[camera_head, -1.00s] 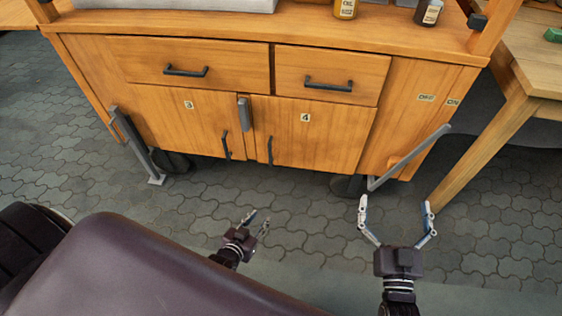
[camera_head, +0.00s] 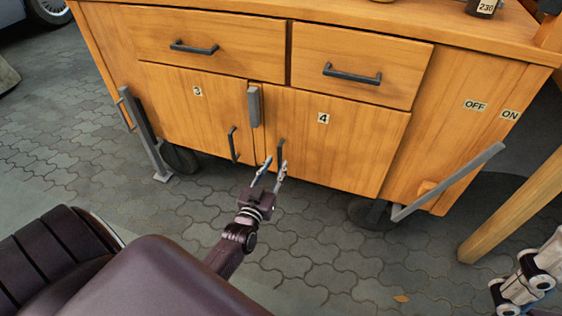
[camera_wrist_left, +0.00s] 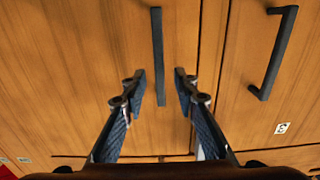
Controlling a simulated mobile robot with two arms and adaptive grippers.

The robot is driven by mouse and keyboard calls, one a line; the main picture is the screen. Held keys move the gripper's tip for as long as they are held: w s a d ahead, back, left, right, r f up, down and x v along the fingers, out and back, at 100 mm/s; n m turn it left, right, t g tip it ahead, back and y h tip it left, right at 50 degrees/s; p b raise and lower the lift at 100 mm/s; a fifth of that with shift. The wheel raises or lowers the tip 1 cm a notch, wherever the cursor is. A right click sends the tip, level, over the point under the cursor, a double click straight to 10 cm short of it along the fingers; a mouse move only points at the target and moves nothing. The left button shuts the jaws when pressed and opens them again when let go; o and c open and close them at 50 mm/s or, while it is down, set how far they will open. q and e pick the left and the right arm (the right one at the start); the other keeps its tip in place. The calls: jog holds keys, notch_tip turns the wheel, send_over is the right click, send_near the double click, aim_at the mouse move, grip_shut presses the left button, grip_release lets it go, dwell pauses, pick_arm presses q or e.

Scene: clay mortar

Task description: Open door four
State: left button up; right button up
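Door four (camera_head: 345,150) is a wooden panel with a "4" label, flush with the cabinet front. Its dark vertical handle (camera_head: 281,152) is near its left edge. My left gripper (camera_head: 274,165) is open at the lower end of this handle. In the left wrist view, turned upside down, the handle (camera_wrist_left: 157,50) stands between the two parted fingertips (camera_wrist_left: 161,78), with gaps on both sides. A grey latch bar (camera_head: 254,106) sits upright at the top of the seam between doors three and four. Pale jointed parts, apparently my right gripper (camera_head: 525,285), are cut off at the lower right.
Door three (camera_head: 195,110), with its own handle (camera_head: 233,145), is flush beside door four. Two drawers (camera_head: 360,65) are shut above. Grey angled bars (camera_head: 448,182) stick out at both cabinet sides. A wooden table leg (camera_head: 510,215) stands right. The paved floor in front is clear.

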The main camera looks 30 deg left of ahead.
aim_at(279, 159)
pick_arm(q)
jog(key=b+x, duration=0.1)
jog(key=x, duration=0.3)
jog(key=shift+f, duration=0.1)
grip_shut()
dwell(0.3)
